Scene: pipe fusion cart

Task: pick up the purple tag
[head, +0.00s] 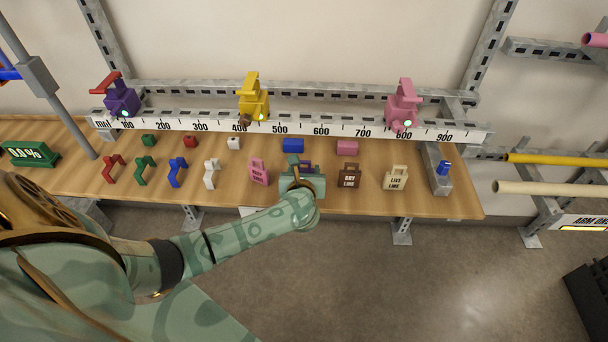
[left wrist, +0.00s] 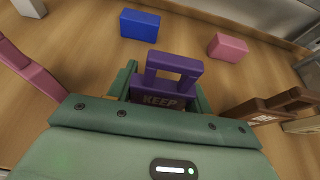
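The purple tag (left wrist: 168,88), with a looped handle and the word KEEP, stands on the wooden bench between the two green fingers of my left gripper (left wrist: 163,92) in the left wrist view. The fingers sit at either side of the tag's body; I cannot tell whether they touch it. In the head view my left gripper (head: 302,180) is over the tag row and hides most of the tag. My right gripper is in neither view.
A pink tag (head: 258,171) stands left of my gripper and a brown tag (head: 349,175) right of it. A blue block (head: 292,145) and a pink block (head: 347,148) lie behind. A white ruler rail (head: 280,127) runs along the back of the bench (head: 440,205).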

